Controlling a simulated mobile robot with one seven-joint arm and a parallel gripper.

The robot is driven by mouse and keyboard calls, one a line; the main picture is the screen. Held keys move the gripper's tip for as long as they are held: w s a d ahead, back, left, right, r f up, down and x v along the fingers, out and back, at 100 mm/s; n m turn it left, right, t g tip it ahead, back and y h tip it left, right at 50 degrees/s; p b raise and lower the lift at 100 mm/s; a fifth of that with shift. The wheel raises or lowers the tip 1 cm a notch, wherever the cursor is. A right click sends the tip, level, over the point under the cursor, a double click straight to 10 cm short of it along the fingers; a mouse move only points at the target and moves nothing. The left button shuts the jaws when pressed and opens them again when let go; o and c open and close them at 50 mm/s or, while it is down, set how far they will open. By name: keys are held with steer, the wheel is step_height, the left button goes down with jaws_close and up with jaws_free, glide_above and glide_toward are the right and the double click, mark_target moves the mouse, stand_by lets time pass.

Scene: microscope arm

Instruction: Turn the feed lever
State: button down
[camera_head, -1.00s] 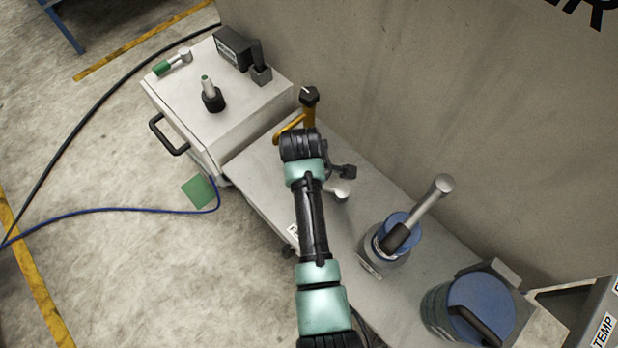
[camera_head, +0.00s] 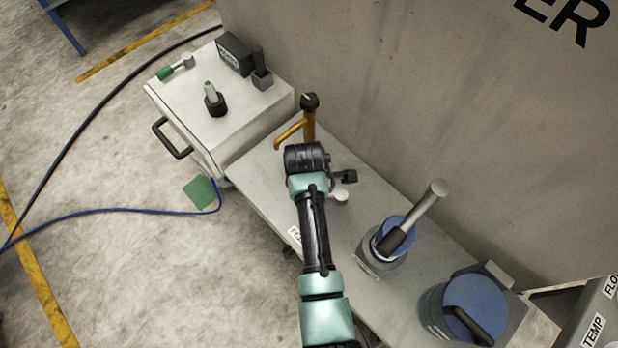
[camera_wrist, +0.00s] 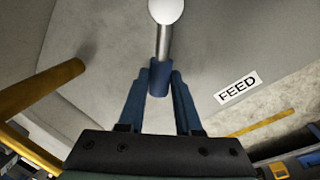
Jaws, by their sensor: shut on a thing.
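The feed lever shows in the wrist view as a metal rod (camera_wrist: 163,42) with a blue sleeve (camera_wrist: 158,77) at its near end and a white round knob (camera_wrist: 167,9) at its far end. A white FEED label (camera_wrist: 238,87) lies on the grey surface to its right. My gripper (camera_wrist: 158,76) has its two blue fingers shut on the blue sleeve. In the head view my wrist is over the bench, and it hides the fingers and most of the lever. A pale round part (camera_head: 340,196) shows beside my wrist.
A yellow post with a side arm (camera_head: 309,122) stands just beyond my wrist, close by. A blue-topped device with a grey lever (camera_head: 425,205) and a blue canister (camera_head: 470,295) stand to the right. A white cabinet (camera_head: 180,112) is at left; a wall rises behind the bench.

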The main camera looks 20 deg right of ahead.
steer(key=n+p, duration=0.1)
steer(key=s+n, duration=0.1)
steer(key=s+p, duration=0.1)
steer(key=shift+a+r+n+y+p, duration=0.25)
steer(key=shift+a+n+y+p, duration=0.05)
steer(key=shift+a+n, duration=0.1)
steer(key=s+n+p, duration=0.1)
steer(key=n, duration=0.1)
steer(key=shift+s+n+p, duration=0.3)
steer(key=shift+p, duration=0.1)
steer(key=shift+s+d+f+n+y+p, duration=0.15)
steer(key=shift+s+n+y+p, duration=0.25)
steer(key=shift+s+n, duration=0.6)
steer(key=shift+s+d+f+n+y+p, duration=0.1)
steer(key=shift+s+n+y+p, duration=0.3)
steer(key=shift+n, duration=1)
steer(key=shift+s, duration=0.15)
steer(key=c, duration=0.6)
jaws_free()
step_height(320, 180, up, 13)
steer(key=s+d, duration=0.1)
steer(key=s, duration=0.1)
steer(key=shift+s+p, duration=0.2)
steer(key=shift+p, duration=0.15)
